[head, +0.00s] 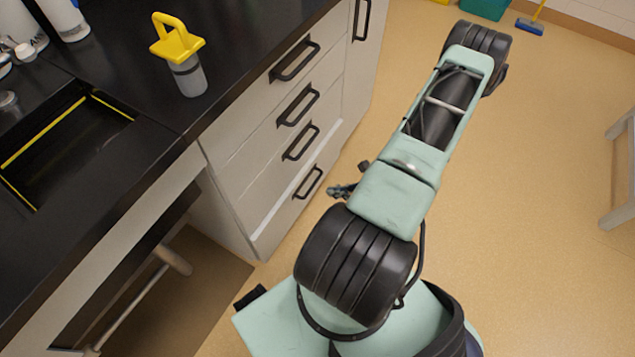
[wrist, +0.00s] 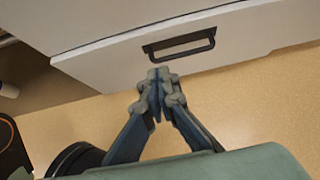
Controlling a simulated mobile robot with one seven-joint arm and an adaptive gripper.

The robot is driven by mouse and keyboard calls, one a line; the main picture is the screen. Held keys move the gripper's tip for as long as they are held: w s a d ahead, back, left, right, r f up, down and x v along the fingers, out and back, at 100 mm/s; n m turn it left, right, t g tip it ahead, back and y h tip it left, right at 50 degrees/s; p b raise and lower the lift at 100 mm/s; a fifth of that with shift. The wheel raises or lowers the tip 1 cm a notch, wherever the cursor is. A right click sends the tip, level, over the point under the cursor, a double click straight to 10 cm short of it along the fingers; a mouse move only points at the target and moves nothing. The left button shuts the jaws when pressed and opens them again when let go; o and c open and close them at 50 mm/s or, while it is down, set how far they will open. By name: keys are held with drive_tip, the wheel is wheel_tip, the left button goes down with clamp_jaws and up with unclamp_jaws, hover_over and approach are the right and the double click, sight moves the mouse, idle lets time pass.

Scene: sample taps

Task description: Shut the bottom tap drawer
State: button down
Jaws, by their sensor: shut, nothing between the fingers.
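The bottom tap drawer (head: 283,219) is the lowest of the stacked drawers in the white cabinet. A pale strip along its top edge suggests that it stands slightly out from the cabinet face. Its dark bar handle (head: 308,183) is in the head view, and the handle also shows in the wrist view (wrist: 180,43) on the white drawer front (wrist: 110,66). My gripper (wrist: 157,78) is shut and empty, with its fingertips just below the handle in the wrist view. Whether they touch the drawer cannot be told. In the head view my gripper (head: 338,191) is small, right of the handle, partly hidden by my arm.
The drawers above look flush. A black counter (head: 120,60) carries a yellow-topped bottle (head: 180,60) and a dark sink (head: 60,150). Open tan floor (head: 550,130) lies right of the cabinet. A grey stool (head: 620,170) stands at the far right.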

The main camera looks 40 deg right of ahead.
sight(295, 182)
drive_tip(key=b+x, duration=0.1)
drive_tip(key=x, duration=0.3)
drive_tip(key=r+x, duration=0.1)
drive_tip(key=x, duration=0.2)
drive_tip(key=w+b+x, duration=0.1)
drive_tip(key=x, duration=0.3)
drive_tip(key=shift+w+a+b, duration=0.25)
drive_tip(key=shift+a+b, duration=0.1)
drive_tip(key=shift+a, duration=0.05)
drive_tip(key=shift+w+a, duration=0.15)
drive_tip(key=shift+w, duration=0.3)
drive_tip(key=shift+w+a+r, duration=0.1)
drive_tip(key=shift+w+a, duration=0.15)
drive_tip(key=shift+w, duration=0.35)
drive_tip(key=shift+w+a+r, duration=0.1)
drive_tip(key=shift+w+a, duration=0.15)
drive_tip(key=shift+w, duration=0.35)
